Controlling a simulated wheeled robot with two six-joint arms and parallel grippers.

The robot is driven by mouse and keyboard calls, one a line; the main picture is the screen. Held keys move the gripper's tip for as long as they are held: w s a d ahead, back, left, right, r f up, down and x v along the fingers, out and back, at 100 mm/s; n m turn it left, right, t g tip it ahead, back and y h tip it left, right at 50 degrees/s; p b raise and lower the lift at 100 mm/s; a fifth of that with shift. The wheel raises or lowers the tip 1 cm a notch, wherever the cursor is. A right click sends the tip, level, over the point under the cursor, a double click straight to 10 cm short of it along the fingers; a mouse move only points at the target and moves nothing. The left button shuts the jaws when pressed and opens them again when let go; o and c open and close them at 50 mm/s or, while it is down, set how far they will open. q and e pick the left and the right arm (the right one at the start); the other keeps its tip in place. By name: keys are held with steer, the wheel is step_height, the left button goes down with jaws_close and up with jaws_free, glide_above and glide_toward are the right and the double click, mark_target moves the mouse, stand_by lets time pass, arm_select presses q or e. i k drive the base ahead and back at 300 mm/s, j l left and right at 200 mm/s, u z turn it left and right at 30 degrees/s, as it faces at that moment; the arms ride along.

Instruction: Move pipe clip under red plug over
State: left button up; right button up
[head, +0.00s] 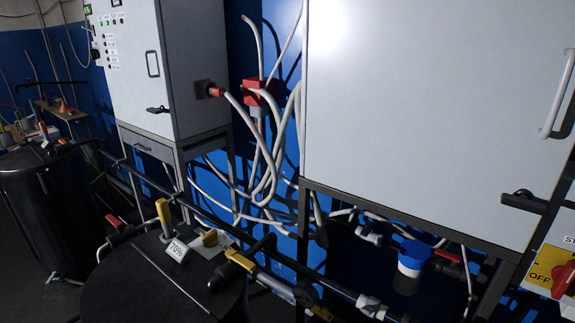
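A red plug (213,91) on a thick grey cable sits in the side of the left grey cabinet. A second red plug or socket box (257,90) is on the blue wall to its right, with cables running from it. A small grey piece (257,112) is directly under this red box; I cannot tell whether it is the pipe clip. No other pipe clip can be made out clearly among the cables. Neither of my grippers can be made out in the head view.
Loose grey cables (270,180) hang between the left cabinet (180,40) and the large right cabinet (420,110). Below are a black tank (145,285) with a 70% tag (177,250), dark pipes and a blue-capped filter (413,254). A red switch (563,281) is at lower right.

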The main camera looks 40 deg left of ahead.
mark_target(174, 195)
steer(key=u, duration=1.9)
steer(key=j+u, duration=0.35)
steer(key=i+j+u, duration=0.45)
steer(key=i+j, duration=0.15)
steer(key=j, duration=0.3)
steer(key=i+j+u, duration=0.45)
steer(key=i+j, duration=0.25)
steer(key=i+z, duration=0.35)
steer(key=i, duration=0.2)
steer(key=i+j+z, duration=0.15)
steer(key=i+z, duration=0.25)
steer(key=i, duration=0.15)
steer(key=i+j+z, duration=0.35)
steer(key=i, duration=0.2)
